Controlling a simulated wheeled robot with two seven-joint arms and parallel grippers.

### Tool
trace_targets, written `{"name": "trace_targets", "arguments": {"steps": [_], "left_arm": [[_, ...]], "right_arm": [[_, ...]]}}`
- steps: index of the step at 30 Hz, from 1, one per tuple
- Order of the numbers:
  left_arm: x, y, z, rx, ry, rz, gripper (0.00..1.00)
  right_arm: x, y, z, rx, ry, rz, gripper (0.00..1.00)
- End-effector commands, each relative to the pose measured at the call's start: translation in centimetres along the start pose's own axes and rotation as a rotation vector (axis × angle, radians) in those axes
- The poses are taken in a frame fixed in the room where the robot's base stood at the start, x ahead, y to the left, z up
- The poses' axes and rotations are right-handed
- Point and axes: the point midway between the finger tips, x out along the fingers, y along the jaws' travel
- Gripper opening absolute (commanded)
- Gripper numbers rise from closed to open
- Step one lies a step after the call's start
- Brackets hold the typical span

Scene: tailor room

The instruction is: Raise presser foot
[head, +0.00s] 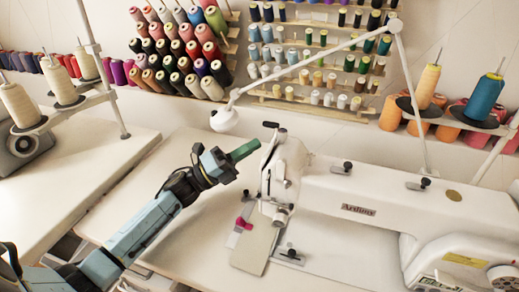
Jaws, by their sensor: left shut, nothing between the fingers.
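A white sewing machine (330,190) stands on the table, its head end (285,165) toward the middle of the view. A black-tipped bar (270,125) sticks up at the top of that head. The presser foot area (277,215) is low under the head; the foot itself is too small to make out clearly. My left gripper (254,146) comes in from the lower left. Its green fingers are shut and empty, pointing at the upper left side of the head, just below the black-tipped bar. I cannot tell whether they touch the machine. My right gripper is out of view.
A white lamp (225,120) on a jointed arm hangs behind my gripper. Thread racks (320,105) fill the wall behind. Thread cones (65,85) stand at the left on a stand. The white table (170,240) is clear around my left arm.

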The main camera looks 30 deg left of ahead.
Motion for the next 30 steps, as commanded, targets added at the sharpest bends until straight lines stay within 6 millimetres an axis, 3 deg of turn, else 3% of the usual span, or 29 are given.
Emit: {"name": "trace_targets", "arguments": {"steps": [3,9,30], "left_arm": [[-2.2,0.0,-0.2,0.0,0.004,0.003,0.0],[-4.1,-0.1,-0.4,-0.002,0.008,-0.002,0.0],[-4.1,-0.5,-0.2,-0.001,0.01,-0.003,0.0]], "right_arm": [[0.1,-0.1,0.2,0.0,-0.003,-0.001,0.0],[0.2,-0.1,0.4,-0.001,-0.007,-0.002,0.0],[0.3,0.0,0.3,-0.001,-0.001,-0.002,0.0]]}}
